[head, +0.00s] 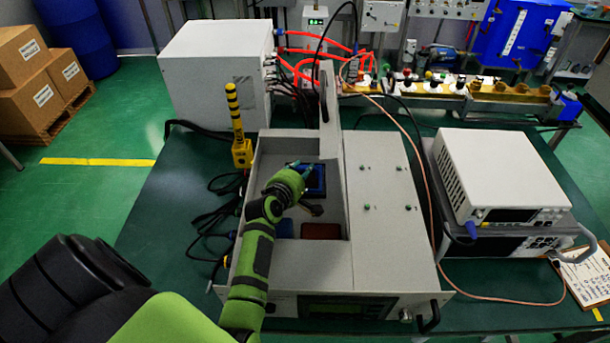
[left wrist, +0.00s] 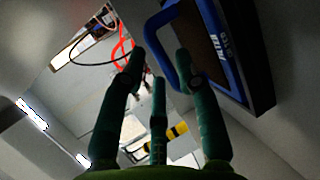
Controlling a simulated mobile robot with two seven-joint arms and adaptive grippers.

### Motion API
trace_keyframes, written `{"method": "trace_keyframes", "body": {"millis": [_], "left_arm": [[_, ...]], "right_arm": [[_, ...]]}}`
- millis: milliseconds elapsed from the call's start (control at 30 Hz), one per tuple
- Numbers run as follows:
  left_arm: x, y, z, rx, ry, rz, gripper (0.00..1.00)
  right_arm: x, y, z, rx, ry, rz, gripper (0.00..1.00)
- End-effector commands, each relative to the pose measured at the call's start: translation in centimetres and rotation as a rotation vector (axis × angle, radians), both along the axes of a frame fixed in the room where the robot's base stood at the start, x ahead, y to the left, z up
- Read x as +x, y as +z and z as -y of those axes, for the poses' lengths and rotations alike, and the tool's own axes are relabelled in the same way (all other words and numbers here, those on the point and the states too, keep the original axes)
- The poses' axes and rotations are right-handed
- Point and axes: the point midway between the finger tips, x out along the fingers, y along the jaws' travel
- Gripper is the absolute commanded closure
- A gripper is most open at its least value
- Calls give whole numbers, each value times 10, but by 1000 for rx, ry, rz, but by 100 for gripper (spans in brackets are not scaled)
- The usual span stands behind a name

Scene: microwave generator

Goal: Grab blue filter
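The blue filter (head: 319,182) is a blue-edged dark block inside the open grey tray of the generator (head: 265,167). In the left wrist view the filter (left wrist: 232,45) is large at upper right, with a blue loop handle (left wrist: 152,40) on its left side. My left gripper (head: 311,189) is in the tray beside the filter and partly covers it. In the left wrist view its fingers (left wrist: 160,62) are spread, with the handle close to the right fingertip. I cannot tell whether they touch. My right gripper is not in view.
Tray walls surround my left gripper. A yellow-black signal tower (head: 239,130) stands left of the tray, and stacked instruments (head: 500,180) stand at right.

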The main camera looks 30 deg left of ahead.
Motion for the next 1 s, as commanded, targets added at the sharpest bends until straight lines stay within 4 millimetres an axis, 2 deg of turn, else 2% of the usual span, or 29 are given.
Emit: {"method": "trace_keyframes", "body": {"millis": [133,367,400,467,500,1000], "left_arm": [[10,-3,-2,0,0,0,68],[11,-4,-2,0,0,0,68],[11,-4,-2,0,0,0,72],[11,-4,-2,0,0,0,96],[11,-4,-2,0,0,0,100],[9,-3,-3,1,0,-5,100]], "right_arm": [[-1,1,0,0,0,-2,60],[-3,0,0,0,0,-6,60],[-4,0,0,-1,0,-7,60],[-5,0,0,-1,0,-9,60],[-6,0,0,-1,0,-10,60],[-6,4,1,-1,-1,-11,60]]}}
